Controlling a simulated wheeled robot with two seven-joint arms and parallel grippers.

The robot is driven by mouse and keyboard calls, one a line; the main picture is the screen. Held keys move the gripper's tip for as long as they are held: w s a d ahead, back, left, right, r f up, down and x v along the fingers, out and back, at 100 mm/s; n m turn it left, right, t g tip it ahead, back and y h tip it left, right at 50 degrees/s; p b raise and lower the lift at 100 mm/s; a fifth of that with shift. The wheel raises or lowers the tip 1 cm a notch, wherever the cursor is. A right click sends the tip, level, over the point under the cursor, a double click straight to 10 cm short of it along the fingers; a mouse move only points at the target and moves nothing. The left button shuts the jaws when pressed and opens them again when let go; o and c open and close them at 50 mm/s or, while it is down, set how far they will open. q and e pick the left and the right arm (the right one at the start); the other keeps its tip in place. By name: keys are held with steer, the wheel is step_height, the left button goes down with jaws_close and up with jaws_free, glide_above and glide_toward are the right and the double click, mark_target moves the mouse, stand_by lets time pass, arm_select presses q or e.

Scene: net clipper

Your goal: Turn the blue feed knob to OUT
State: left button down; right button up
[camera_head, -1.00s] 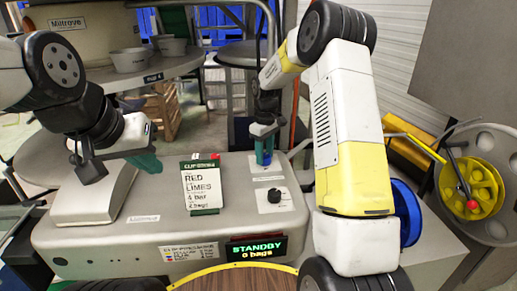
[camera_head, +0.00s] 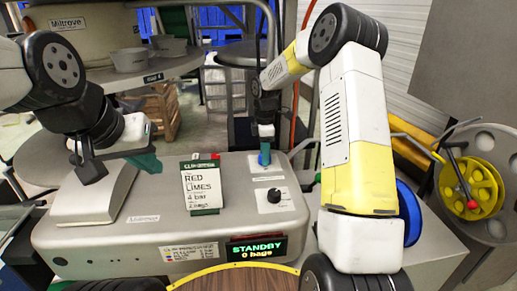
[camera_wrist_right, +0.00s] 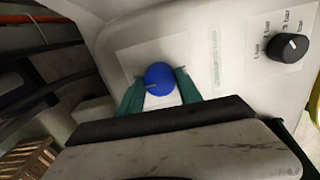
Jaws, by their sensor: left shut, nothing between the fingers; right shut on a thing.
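The blue feed knob (camera_wrist_right: 159,78) sits on a pale label plate on the grey machine (camera_head: 110,238). In the right wrist view the teal fingers of my right gripper (camera_wrist_right: 160,88) are on either side of it, shut on it. A pale mark shows on the knob's lower left; the label's words are too faint to read. In the head view the knob (camera_head: 264,158) is small and mostly hidden by the gripper. My left gripper (camera_head: 88,172) is shut and empty above the machine's left part.
A black pressure knob (camera_head: 274,195) sits on a white dial plate just in front of the blue knob. A "RED LIMES" card (camera_head: 203,187) stands on the machine top. The display (camera_head: 258,248) reads STANDBY, 0 bags. A yellow reel (camera_head: 472,188) stands at the right.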

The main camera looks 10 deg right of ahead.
steer(key=shift+w+n, duration=0.1)
steer(key=shift+n, duration=0.2)
steer(key=o, duration=1.4)
steer(key=shift+c, duration=0.2)
steer(key=shift+r, duration=0.1)
step_height(320, 180, up, 8)
steer(key=shift+f, duration=0.15)
